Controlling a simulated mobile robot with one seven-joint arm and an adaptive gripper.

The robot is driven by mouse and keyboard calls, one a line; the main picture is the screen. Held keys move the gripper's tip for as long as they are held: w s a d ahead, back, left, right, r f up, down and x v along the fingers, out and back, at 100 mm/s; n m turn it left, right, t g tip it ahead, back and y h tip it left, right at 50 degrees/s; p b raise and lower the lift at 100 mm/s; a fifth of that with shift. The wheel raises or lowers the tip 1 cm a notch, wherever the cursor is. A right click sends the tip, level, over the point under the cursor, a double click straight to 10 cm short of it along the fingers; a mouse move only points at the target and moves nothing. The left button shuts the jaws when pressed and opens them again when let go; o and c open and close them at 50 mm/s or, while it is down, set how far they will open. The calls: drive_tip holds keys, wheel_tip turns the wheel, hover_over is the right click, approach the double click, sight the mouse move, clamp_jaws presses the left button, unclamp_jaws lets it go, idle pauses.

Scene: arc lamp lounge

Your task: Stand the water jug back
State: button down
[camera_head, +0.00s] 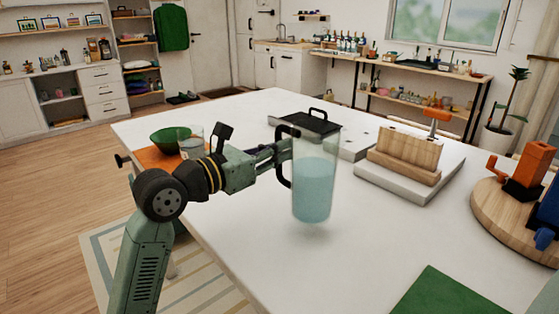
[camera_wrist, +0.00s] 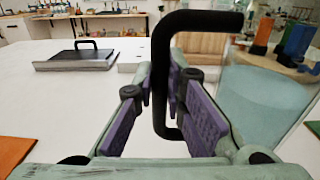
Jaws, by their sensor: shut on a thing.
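The water jug (camera_head: 314,190) is a tall clear vessel with light blue water and a black handle. It is upright over the white table (camera_head: 250,230), and a soft shadow below it suggests a small gap, though this is hard to judge. My gripper (camera_head: 283,150) is shut on the handle from the left. In the wrist view, the purple finger pads of my gripper (camera_wrist: 165,110) are on either side of the black handle (camera_wrist: 200,22). The jug's clear wall and water (camera_wrist: 262,105) fill the right there; its base is cut off.
A dark flat thing with a black handle (camera_head: 306,124) lies behind the jug. A wooden stand (camera_head: 405,158) on a white board is right of it. A green bowl (camera_head: 170,140) and a glass (camera_head: 191,142) are left. A green mat (camera_head: 446,295) lies front right; the table between is clear.

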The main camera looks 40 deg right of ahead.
sight(280, 176)
drive_tip(key=shift+d+f+p, duration=0.15)
drive_tip(key=shift+f+p, duration=0.1)
drive_tip(key=shift+f, duration=0.55)
drive_tip(key=shift+d+f+p, duration=0.1)
drive_tip(key=shift+f+p, duration=0.1)
drive_tip(key=shift+f, duration=0.7)
drive_tip(key=shift+f+b, duration=0.25)
drive_tip(key=shift+b, duration=0.05)
drive_tip(key=c, duration=1.7)
unclamp_jaws()
drive_tip(key=shift+o, duration=0.2)
